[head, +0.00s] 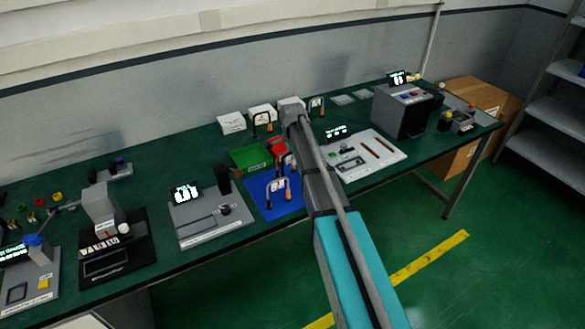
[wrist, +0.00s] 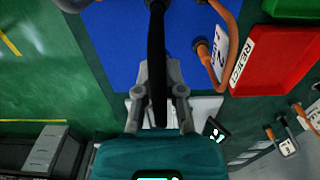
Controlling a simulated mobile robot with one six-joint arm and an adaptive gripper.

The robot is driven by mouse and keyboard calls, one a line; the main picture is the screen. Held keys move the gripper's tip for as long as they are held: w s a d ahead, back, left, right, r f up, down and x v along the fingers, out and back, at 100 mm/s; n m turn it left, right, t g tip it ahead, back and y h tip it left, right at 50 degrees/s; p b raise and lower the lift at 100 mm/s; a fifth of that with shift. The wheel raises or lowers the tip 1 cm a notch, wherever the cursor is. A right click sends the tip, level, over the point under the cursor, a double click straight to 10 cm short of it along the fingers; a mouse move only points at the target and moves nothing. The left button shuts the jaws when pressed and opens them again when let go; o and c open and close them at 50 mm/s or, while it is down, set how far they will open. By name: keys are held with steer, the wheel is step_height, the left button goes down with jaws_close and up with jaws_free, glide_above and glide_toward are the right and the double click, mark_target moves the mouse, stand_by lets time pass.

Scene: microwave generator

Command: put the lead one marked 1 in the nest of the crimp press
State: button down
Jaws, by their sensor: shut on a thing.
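My gripper (wrist: 159,76) is shut on the black, sleeve-like part of a lead (wrist: 157,45). The lead runs between the fingers, over the blue mat (wrist: 118,48); its number does not show. Beside it is an orange lead with a white tag marked 2 (wrist: 221,47). In the head view, my arm reaches over the bench, and leads with orange handles (head: 287,184) stand on the blue mat. A grey press-like machine (head: 101,208) stands at the left, but I cannot tell whether it is the crimp press. Its nest cannot be made out.
A red bin marked REJECT (wrist: 283,62) and a green tray (head: 249,158) lie behind the mat. A grey station with a black post (head: 205,222) is left of the mat. A white board (head: 385,160) and a grey box machine (head: 402,112) are to the right.

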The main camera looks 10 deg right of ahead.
steer(key=shift+f, duration=0.15)
steer(key=shift+f+b, duration=1.75)
steer(key=shift+b, duration=0.2)
steer(key=shift+f, duration=0.1)
steer(key=c, duration=0.7)
jaws_free()
steer(key=shift+c, duration=0.2)
step_height(320, 180, up, 12)
steer(key=p, duration=1.2)
steer(key=shift+s, duration=0.15)
